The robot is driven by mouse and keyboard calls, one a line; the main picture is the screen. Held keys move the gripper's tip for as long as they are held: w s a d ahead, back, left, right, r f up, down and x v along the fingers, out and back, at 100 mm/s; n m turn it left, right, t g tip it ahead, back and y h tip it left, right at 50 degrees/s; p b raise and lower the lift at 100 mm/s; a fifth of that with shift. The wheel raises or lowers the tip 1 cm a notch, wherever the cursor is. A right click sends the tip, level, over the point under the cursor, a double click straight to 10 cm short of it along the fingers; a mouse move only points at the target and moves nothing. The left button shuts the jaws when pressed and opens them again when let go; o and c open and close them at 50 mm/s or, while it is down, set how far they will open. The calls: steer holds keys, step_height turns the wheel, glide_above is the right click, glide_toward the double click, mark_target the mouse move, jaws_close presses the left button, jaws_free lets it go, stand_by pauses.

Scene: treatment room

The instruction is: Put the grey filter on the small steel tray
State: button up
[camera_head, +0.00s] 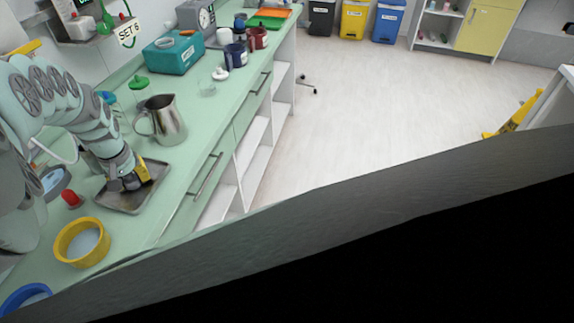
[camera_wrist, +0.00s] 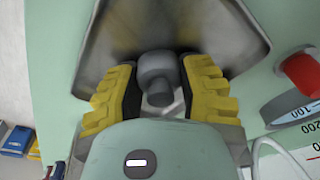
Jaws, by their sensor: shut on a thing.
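The grey filter (camera_wrist: 158,72), a small stepped cylinder, sits between the two yellow-and-black fingers of my gripper (camera_wrist: 158,95) in the wrist view. The gripper is shut on it. Below it is the small steel tray (camera_wrist: 240,45), a shallow grey metal tray on the green counter. In the head view my gripper (camera_head: 140,178) is over the tray (camera_head: 122,203), and the arm covers part of the tray. The filter is hidden there. I cannot tell whether the filter touches the tray floor.
A steel jug (camera_head: 165,120) stands just behind the tray. A red-capped item (camera_head: 71,198) is left of it, and a yellow bowl (camera_head: 82,243) is in front. A teal box (camera_head: 174,54) and mugs (camera_head: 236,55) are farther back. The counter's middle strip is fairly clear.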

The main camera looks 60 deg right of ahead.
mark_target(128, 176)
steer(key=shift+d+f, duration=0.1)
steer(key=shift+d, duration=0.05)
steer(key=o, duration=0.9)
steer(key=shift+o, duration=0.2)
steer(key=shift+s+r, duration=0.1)
steer(key=shift+r, duration=1.35)
steer(key=r, duration=0.2)
steer(key=r+p, duration=0.1)
steer(key=r, duration=0.2)
steer(key=s+r+p, duration=0.1)
steer(key=r, duration=0.1)
steer(key=shift+a+r, duration=0.3)
steer(key=shift+a, duration=0.05)
steer(key=shift+s+r+p, duration=0.15)
steer(key=shift+r+p, duration=0.5)
steer(key=shift+r, duration=0.3)
